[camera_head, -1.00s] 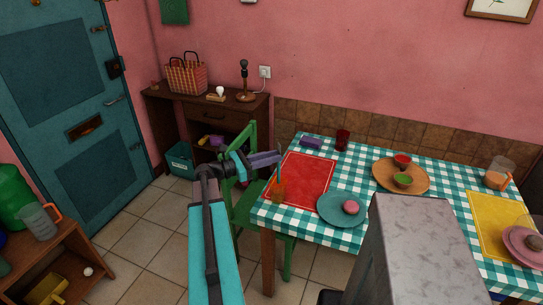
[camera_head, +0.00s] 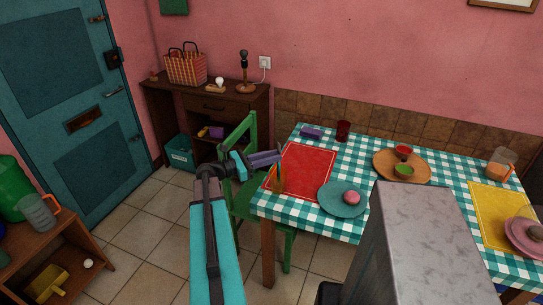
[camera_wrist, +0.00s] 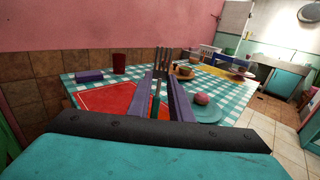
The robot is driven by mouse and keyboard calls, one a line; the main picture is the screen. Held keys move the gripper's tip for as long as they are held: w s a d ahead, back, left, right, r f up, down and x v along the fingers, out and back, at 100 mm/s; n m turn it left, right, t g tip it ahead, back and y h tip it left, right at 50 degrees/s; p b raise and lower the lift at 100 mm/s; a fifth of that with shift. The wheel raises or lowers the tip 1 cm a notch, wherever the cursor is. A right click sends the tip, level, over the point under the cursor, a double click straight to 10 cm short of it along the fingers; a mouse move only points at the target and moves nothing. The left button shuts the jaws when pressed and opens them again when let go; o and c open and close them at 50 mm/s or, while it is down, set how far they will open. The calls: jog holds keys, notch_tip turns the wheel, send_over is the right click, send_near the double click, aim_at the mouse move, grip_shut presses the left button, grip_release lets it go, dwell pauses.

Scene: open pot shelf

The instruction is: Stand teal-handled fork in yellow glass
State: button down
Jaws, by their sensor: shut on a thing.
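My gripper (camera_head: 280,157) is over the left end of the table; its purple fingers also show in the wrist view (camera_wrist: 164,95). It is shut on a fork (camera_wrist: 162,62), which stands upright between the fingers with its tines up. The fork's lower part is mostly hidden by the gripper in the wrist view. An amber-yellow glass (camera_head: 278,182) stands by the left edge of the red placemat (camera_head: 312,165), just below my fingertips. I cannot tell how far the fork's handle reaches into the glass.
A teal plate (camera_head: 332,208) with a pink round item, a red glass (camera_head: 343,131), a purple block (camera_head: 312,133) and a wooden platter (camera_head: 424,176) with small bowls stand on the checked table. A green chair (camera_head: 240,195) is beside the table's left end.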

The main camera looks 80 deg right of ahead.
dwell(0.3)
jog(key=c, duration=1.5)
grip_release()
jog(key=b+v, duration=0.3)
jog(key=v, duration=1)
jog(key=shift+w+a, duration=0.25)
jog(key=shift+w, duration=0.1)
